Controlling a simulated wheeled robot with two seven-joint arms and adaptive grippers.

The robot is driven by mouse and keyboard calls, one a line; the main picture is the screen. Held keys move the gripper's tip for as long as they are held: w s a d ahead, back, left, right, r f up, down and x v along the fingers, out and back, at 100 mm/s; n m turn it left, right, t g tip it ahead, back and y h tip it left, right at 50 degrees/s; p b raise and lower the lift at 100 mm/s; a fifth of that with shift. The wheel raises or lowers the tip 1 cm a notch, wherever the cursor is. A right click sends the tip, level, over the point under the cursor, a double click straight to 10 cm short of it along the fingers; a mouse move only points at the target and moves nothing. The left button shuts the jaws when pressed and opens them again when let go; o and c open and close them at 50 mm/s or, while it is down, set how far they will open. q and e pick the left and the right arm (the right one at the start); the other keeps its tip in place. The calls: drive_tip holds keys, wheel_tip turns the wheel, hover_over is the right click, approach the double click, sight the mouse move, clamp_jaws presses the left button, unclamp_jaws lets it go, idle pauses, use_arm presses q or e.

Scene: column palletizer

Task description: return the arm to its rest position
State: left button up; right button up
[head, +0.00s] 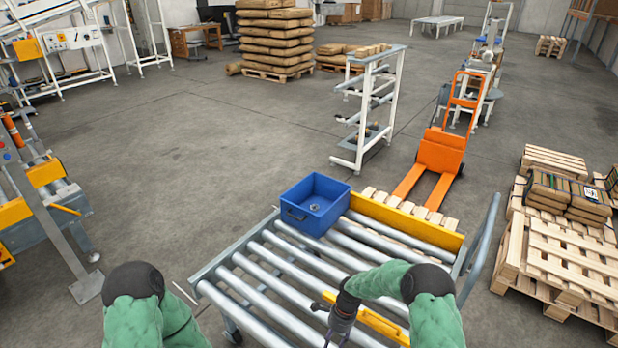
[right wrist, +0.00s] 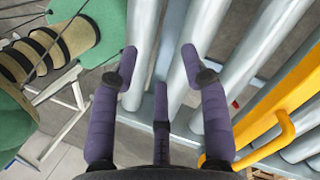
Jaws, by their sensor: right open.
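My right gripper (head: 338,328) hangs over the roller conveyor (head: 262,262) in the head view, near its front part. In the right wrist view, the purple fingers of this gripper (right wrist: 160,72) are spread apart with nothing between them, and grey rollers show behind them. My right arm, in a green sleeve, is bent in from the lower right. My left arm's green sleeve shows at the lower left, but its gripper is out of view.
A blue bin (head: 296,216) with a small metallic part (head: 314,207) inside stands at the conveyor's far end. A yellow bar (head: 405,222) and an orange pallet truck (head: 440,150) are beyond. Wooden pallets (head: 560,258) stand right. Open floor (head: 200,150) lies left.

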drive_tip(key=s+d+n+t+y, duration=0.1)
drive_tip(key=s+n+t, duration=0.1)
drive_tip(key=s+n, duration=1.1)
drive_tip(key=s, duration=1.2)
drive_tip(key=shift+s+d+r+n+y, duration=0.3)
drive_tip(key=shift+s+n, duration=0.1)
idle(1.4)
